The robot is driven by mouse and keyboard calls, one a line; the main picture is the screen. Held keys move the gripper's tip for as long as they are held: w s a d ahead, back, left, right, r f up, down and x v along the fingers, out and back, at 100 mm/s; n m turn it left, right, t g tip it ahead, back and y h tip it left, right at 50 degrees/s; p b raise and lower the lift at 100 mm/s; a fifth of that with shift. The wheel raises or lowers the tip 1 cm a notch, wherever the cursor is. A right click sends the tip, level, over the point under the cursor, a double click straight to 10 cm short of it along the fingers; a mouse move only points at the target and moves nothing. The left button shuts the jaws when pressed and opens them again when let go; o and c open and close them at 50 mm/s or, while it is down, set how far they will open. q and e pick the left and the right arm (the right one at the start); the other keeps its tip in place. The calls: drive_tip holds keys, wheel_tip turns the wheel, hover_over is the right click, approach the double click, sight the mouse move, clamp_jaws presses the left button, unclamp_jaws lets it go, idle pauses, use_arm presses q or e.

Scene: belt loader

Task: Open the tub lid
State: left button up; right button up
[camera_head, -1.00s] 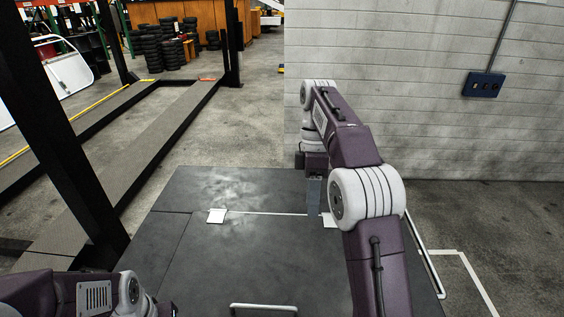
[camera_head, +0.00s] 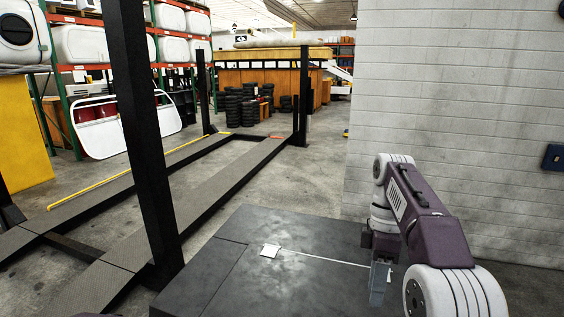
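The tub is a large dark box (camera_head: 215,275) low in the middle of the head view, cut off by the bottom edge. My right gripper (camera_head: 378,290) points down over the right part of the lid near the seam. Its fingers show edge-on, so I cannot tell their opening or whether they touch the lid. My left gripper is out of view. The lid's front part is below the picture.
A black post (camera_head: 140,130) and long ramp tracks (camera_head: 190,205) stand left of the tub. A pale block wall (camera_head: 460,100) rises behind my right arm. Tyres (camera_head: 240,107) and shelving are far back. Grey floor lies open between ramp and wall.

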drive_tip(key=s+f+m+t+b, duration=0.1)
drive_tip(key=s+f+m+b, duration=0.3)
drive_tip(key=f, duration=0.8)
drive_tip(key=s+a+f+m+t+b, duration=0.1)
drive_tip(key=s+f+m+b, duration=0.3)
drive_tip(key=f, duration=0.8)
drive_tip(key=s+f+m+t+b, duration=0.2)
drive_tip(key=s+f+m+b, duration=0.2)
drive_tip(key=f+m, duration=0.3)
wheel_tip(320, 180, down, 5)
drive_tip(key=shift+s+a+f+h+b, duration=0.2)
drive_tip(key=shift+s+a+h+b, duration=0.15)
drive_tip(key=shift+b, duration=0.35)
